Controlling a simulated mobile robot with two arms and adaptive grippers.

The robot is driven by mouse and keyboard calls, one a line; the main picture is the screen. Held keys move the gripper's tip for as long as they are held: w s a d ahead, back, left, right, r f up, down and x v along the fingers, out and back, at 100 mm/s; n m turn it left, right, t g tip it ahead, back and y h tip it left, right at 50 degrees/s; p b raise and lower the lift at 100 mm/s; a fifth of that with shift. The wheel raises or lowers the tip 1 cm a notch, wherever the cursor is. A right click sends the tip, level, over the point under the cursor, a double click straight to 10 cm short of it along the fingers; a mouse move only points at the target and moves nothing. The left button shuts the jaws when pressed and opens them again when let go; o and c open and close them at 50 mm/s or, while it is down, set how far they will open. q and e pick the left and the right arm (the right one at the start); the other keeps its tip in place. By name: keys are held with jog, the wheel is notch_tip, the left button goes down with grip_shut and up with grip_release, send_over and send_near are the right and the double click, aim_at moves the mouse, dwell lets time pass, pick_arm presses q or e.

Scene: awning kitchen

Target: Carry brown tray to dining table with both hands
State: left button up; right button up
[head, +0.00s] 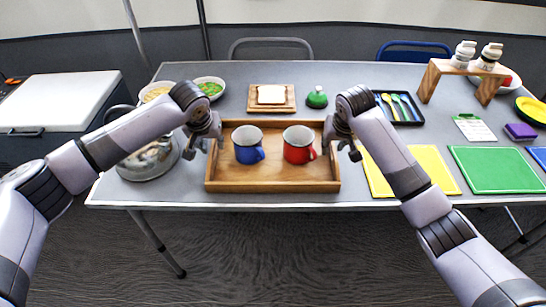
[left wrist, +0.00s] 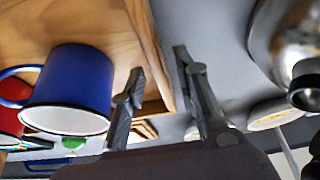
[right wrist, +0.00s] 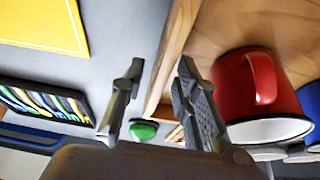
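The brown wooden tray (head: 272,186) sits on the grey dining table (head: 150,193) near its front edge. A blue mug (head: 248,146) and a red mug (head: 298,145) stand in it. My left gripper (head: 203,146) is open at the tray's left wall, one finger on each side. In the left wrist view, the wall (left wrist: 150,40) lies between its parted fingers (left wrist: 158,80). My right gripper (head: 341,149) is open at the right wall in the same way. The right wrist view shows that wall (right wrist: 172,55) between the spread fingers (right wrist: 158,84). Exact finger contact cannot be told.
A metal kettle (head: 148,162) stands close left of the tray. A bread board (head: 284,106) and green bell-like object (head: 317,98) lie behind it. A yellow mat (head: 435,168) and cutlery tray (head: 405,118) are to the right. Two chairs (head: 270,42) stand behind.

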jog(key=shift+r, duration=0.25)
pick_arm(q)
jog(key=v, duration=1)
jog(key=shift+r, duration=0.2)
pick_arm(e)
jog(key=v, duration=1.1)
jog(key=shift+s+r, duration=0.25)
pick_arm(q)
jog(key=shift+s, duration=0.15)
pick_arm(e)
jog(key=shift+f, duration=0.1)
